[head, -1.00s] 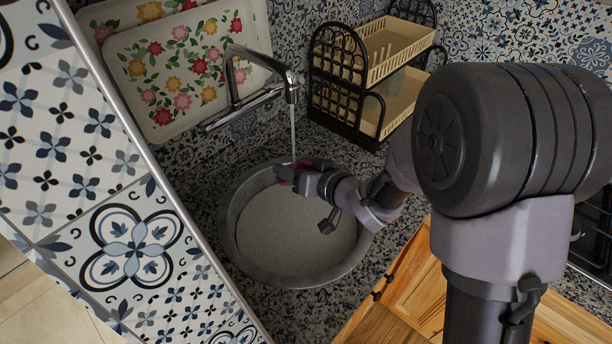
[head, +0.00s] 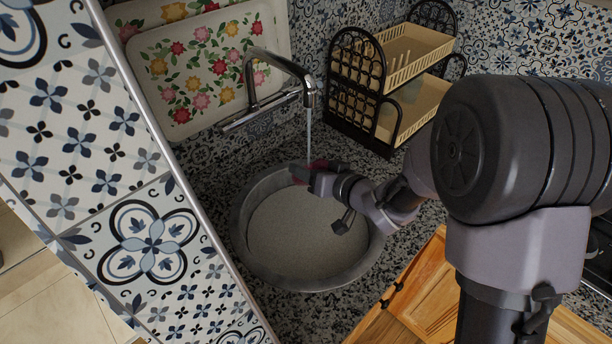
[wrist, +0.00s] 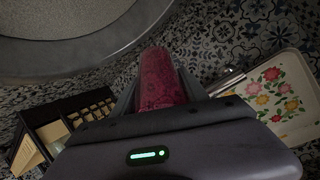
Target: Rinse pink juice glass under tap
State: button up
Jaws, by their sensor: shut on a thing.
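The pink juice glass (wrist: 161,80) is held between the fingers of my gripper in the wrist view. In the head view only a small part of the pink glass (head: 299,172) shows past my gripper (head: 311,174), which is shut on it. The glass is at the back rim of the round sink basin (head: 246,246). The chrome tap (head: 281,62) arches over it, and a thin stream of water (head: 309,135) falls from the spout to the glass. Whether the water enters the glass is hidden.
A two-tier dish rack (head: 424,47) stands on the speckled counter behind my arm. Flowered trays (head: 205,68) lean on the back wall. A tiled wall edge (head: 170,160) rises on the left. The sink basin is otherwise empty.

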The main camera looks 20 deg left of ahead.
jog(key=shift+s+d, duration=0.35)
jog(key=shift+d, duration=0.4)
jog(key=shift+s+d, duration=0.3)
jog(key=shift+d, duration=0.5)
jog(key=shift+s+d, duration=0.35)
jog(key=shift+d, duration=0.4)
jog(key=s+d+r+p, duration=0.3)
jog(key=d+p, duration=0.1)
jog(key=d, duration=0.4)
jog(key=shift+s, duration=0.25)
jog(key=shift+d, duration=0.1)
